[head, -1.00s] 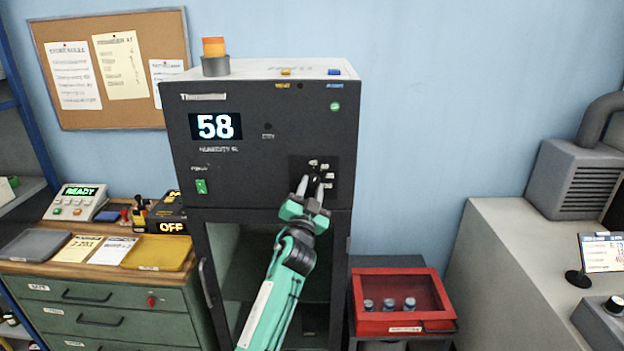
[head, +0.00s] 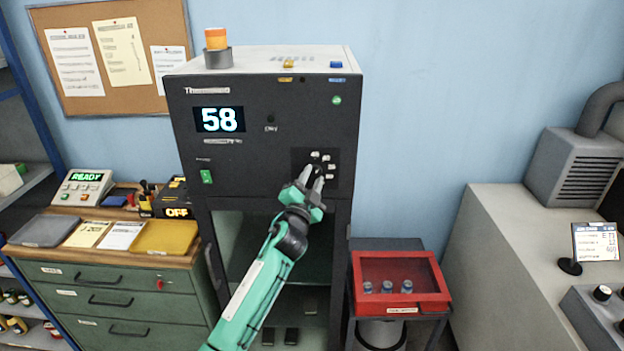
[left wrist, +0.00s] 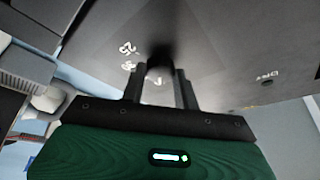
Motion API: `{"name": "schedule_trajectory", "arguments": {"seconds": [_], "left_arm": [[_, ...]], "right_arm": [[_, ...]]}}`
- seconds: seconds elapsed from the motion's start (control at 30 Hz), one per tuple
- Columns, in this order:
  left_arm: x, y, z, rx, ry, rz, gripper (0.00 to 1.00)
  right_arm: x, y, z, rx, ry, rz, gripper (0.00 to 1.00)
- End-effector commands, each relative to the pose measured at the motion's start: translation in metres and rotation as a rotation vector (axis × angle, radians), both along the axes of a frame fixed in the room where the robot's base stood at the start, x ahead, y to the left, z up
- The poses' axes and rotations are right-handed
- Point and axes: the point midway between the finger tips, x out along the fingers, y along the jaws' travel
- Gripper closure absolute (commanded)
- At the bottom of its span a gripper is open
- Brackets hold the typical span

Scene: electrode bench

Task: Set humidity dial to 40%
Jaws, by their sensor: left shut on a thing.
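The dark cabinet (head: 260,160) has a display (head: 219,120) that reads 58, with a label under it too blurred to read. The dark dial (head: 317,169) sits on a small panel with several pale marks around it, at the right of the cabinet front. My left gripper (head: 310,176) is shut on the dial and partly hides it. In the left wrist view, the dark dial (left wrist: 160,62) shows between the two fingers, blurred. Its exact pointer direction cannot be told. My right gripper is not in view.
A green switch (head: 207,177) is at the cabinet's left. A red box (head: 400,307) with several vials stands at its lower right. A green drawer unit (head: 110,295) stands left. An orange lamp (head: 216,40) is on top. A grey bench (head: 480,250) stands right.

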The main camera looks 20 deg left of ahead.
Motion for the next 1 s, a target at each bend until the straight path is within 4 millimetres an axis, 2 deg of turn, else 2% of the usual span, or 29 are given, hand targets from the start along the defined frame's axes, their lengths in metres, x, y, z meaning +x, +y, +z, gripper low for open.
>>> {"name": "schedule_trajectory", "arguments": {"seconds": [0.07,0.1,0.2,0.47,0.63,0.77,1.0], "left_arm": [[0.0,0.0,-0.001,0.0,0.002,0.001,0.92],[0.0,0.0,-0.001,0.0,0.002,0.001,0.65],[0.0,0.0,-0.001,0.0,0.001,0.0,0.47],[0.0,0.0,0.0,-0.001,0.001,0.0,0.47],[-0.009,0.0,-0.005,-0.001,0.001,0.0,0.47],[-0.027,0.0,-0.012,0.0,0.0,-0.001,0.47],[-0.074,0.0,-0.026,0.0,0.001,-0.001,0.47]], "right_arm": [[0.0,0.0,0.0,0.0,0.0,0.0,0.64],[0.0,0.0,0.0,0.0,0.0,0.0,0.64],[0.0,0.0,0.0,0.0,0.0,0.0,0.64],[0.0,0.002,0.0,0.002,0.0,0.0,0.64],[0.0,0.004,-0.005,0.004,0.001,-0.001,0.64],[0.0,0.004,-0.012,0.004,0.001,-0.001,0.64],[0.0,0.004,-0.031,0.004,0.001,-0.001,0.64]]}}
